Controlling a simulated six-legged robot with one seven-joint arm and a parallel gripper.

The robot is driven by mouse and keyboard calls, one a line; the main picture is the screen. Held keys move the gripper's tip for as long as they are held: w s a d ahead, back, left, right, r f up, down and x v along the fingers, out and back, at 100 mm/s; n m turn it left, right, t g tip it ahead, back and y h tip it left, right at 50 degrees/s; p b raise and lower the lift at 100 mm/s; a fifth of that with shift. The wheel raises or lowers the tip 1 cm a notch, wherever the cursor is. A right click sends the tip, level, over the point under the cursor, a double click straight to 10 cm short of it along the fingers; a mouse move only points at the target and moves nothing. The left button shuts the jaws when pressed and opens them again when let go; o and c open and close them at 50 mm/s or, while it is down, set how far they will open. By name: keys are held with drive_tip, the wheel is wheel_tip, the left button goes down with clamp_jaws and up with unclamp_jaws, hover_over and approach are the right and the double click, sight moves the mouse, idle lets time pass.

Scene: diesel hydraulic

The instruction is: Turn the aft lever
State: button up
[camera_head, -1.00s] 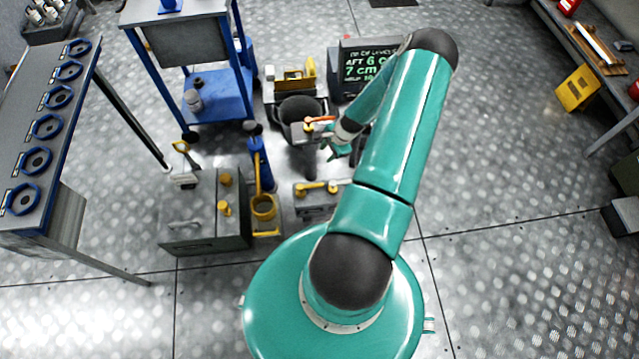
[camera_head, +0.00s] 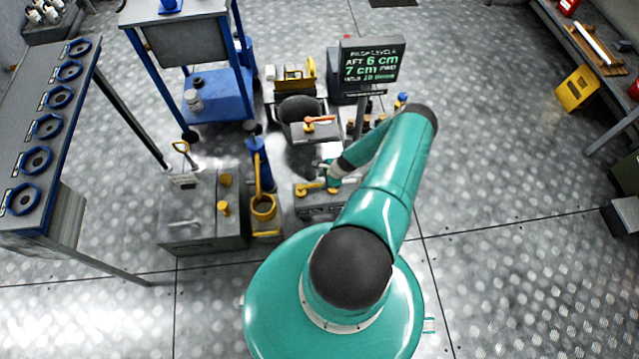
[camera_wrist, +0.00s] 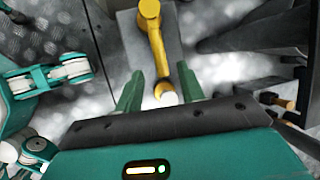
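A yellow lever (camera_head: 312,187) lies on top of a low grey box (camera_head: 318,205) close in front of my body. A second lever, with an orange arm and yellow pivot (camera_head: 309,127), sits on a grey unit farther back. I cannot tell from any label which is the aft one. My gripper (camera_head: 334,178) is at the right end of the near yellow lever. In the wrist view my gripper (camera_wrist: 160,70) is open, with fingers apart on both sides of the yellow lever (camera_wrist: 155,45). The lever's pale-tipped end reaches between them; I see no clear contact.
A display (camera_head: 372,65) behind the levers reads "AFT 6 cm" and "7 cm FWD", with smaller text unclear. A yellow-handled blue pump (camera_head: 262,180) and a grey box (camera_head: 200,215) stand left of the near lever. The floor at right (camera_head: 490,200) is clear.

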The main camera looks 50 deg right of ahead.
sight(318, 185)
drive_tip(key=shift+x, duration=2.1)
clamp_jaws()
